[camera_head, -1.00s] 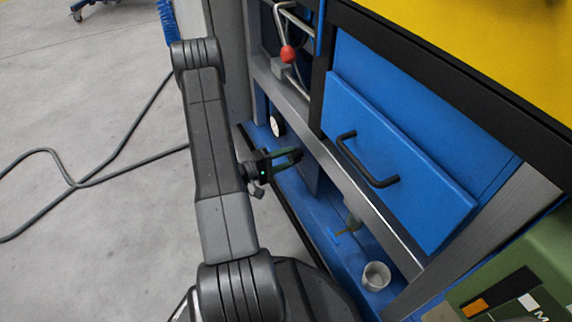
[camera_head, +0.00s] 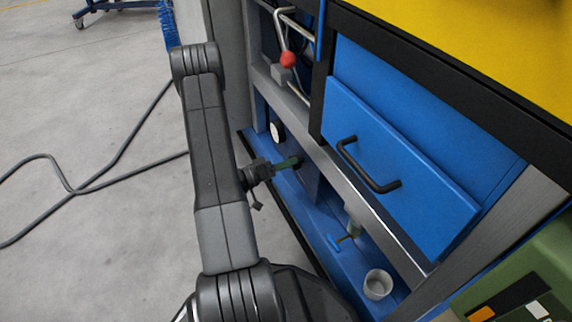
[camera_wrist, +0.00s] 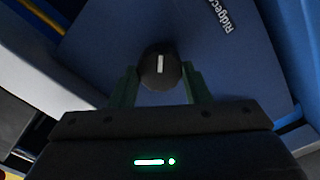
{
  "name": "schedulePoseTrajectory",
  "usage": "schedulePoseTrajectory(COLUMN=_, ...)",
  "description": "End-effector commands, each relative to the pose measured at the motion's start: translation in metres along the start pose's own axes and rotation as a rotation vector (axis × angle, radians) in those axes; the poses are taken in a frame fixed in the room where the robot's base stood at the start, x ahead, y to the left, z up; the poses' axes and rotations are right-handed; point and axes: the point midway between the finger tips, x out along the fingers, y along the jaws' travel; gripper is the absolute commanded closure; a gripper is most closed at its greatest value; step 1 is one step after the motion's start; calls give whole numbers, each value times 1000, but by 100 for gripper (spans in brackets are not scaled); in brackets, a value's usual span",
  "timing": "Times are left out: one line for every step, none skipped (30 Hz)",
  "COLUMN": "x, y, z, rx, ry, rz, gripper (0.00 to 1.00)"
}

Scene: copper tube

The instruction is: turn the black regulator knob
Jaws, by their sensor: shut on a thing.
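The black regulator knob (camera_wrist: 160,68) is round with a white pointer line, seen nearly vertical in the wrist view. It sits on a dark blue panel (camera_wrist: 100,35) with white lettering at the right. My gripper (camera_wrist: 160,76) has its two green fingers on either side of the knob and is shut on it. In the head view my gripper (camera_head: 289,163) reaches right into the lower bay of the blue bench, with its fingers seen edge-on. The knob cannot be made out there.
A blue drawer (camera_head: 400,165) with a black handle (camera_head: 365,168) is to the right. A red-balled lever (camera_head: 288,59) is above. A grey cup (camera_head: 377,284) stands on the lower shelf. A cable (camera_head: 72,190) lies on the floor.

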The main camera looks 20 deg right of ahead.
Motion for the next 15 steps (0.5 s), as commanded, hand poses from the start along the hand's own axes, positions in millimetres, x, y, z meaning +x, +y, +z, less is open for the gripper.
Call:
schedulePoseTrajectory(x=0, y=0, z=1, rx=7, ry=-2, rz=-2, gripper=80)
schedulePoseTrajectory(x=0, y=0, z=1, rx=12, ry=-2, rz=-2, gripper=80)
schedulePoseTrajectory(x=0, y=0, z=1, rx=18, ry=-2, rz=-2, gripper=80)
schedulePoseTrajectory(x=0, y=0, z=1, rx=22, ry=-2, rz=-2, gripper=80)
schedulePoseTrajectory(x=0, y=0, z=1, rx=24, ry=-2, rz=-2, gripper=80)
schedulePoseTrajectory(x=0, y=0, z=1, rx=27, ry=-2, rz=-2, gripper=80)
schedulePoseTrajectory(x=0, y=0, z=1, rx=28, ry=-2, rz=-2, gripper=80)
schedulePoseTrajectory(x=0, y=0, z=1, rx=29, ry=-2, rz=-2, gripper=80)
schedulePoseTrajectory(x=0, y=0, z=1, rx=29, ry=-2, rz=-2, gripper=80)
schedulePoseTrajectory(x=0, y=0, z=1, rx=30, ry=-2, rz=-2, gripper=80)
schedulePoseTrajectory(x=0, y=0, z=1, rx=30, ry=-2, rz=-2, gripper=80)
schedulePoseTrajectory(x=0, y=0, z=1, rx=30, ry=-2, rz=-2, gripper=80)
schedulePoseTrajectory(x=0, y=0, z=1, rx=29, ry=-2, rz=-2, gripper=80)
schedulePoseTrajectory(x=0, y=0, z=1, rx=29, ry=-2, rz=-2, gripper=80)
schedulePoseTrajectory(x=0, y=-1, z=1, rx=29, ry=-2, rz=-2, gripper=80)
